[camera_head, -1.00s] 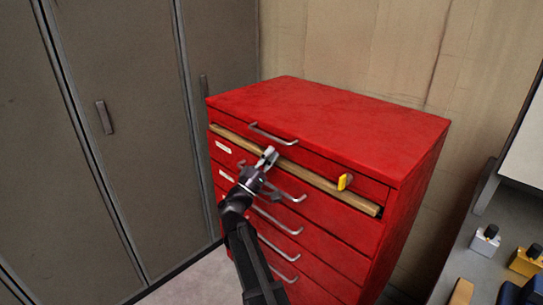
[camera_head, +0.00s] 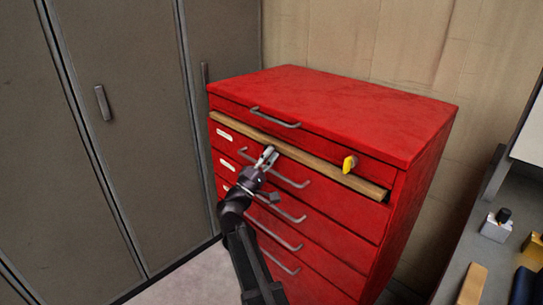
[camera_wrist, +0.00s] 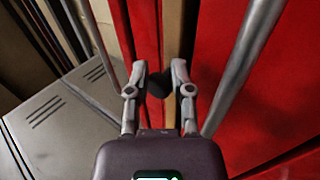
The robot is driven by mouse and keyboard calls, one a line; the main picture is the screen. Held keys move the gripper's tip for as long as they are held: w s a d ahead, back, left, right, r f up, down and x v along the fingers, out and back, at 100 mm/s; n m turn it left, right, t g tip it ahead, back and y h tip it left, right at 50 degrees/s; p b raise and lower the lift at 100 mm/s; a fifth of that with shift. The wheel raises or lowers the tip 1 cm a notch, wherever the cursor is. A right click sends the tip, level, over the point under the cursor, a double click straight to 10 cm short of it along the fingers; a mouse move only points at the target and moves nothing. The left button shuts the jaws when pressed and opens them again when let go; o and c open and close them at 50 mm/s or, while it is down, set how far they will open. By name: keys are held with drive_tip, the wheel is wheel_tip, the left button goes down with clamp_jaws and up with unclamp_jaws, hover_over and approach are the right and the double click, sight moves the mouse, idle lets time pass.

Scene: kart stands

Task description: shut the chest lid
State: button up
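The red chest (camera_head: 330,105) stands against the back wall, its flat top down over the body. Its top front panel carries a silver handle (camera_head: 274,118) and a yellow latch (camera_head: 349,164). A light wooden strip (camera_head: 320,168) runs below that panel. My gripper (camera_head: 266,157) is in front of the chest's left half, just below the strip and close to the handle of an upper drawer. In the wrist view my gripper (camera_wrist: 159,64) has its fingers apart, with nothing clearly held between them. Red chest fronts (camera_wrist: 285,90) and silver handle bars fill the right side there.
Grey lockers (camera_head: 100,180) stand close on the left. A grey bench (camera_head: 470,235) with small bottles and a wooden block (camera_head: 473,284) is at the right. More drawers with handles lie below my gripper. A strip of floor shows at the lower left.

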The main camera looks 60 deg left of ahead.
sight(270, 171)
drive_tip(key=shift+s+d+f+b, duration=0.1)
drive_tip(key=shift+s+f+b, duration=0.1)
drive_tip(key=shift+f+b, duration=0.7)
drive_tip(key=shift+s+d+f+b, duration=0.15)
drive_tip(key=shift+f+b, duration=0.7)
drive_tip(key=shift+s+d+f+b, duration=0.1)
drive_tip(key=shift+s+f+b, duration=0.1)
drive_tip(key=shift+f+b, duration=0.7)
drive_tip(key=shift+a+f, duration=0.1)
drive_tip(key=shift+f, duration=0.3)
drive_tip(key=shift+s, duration=0.15)
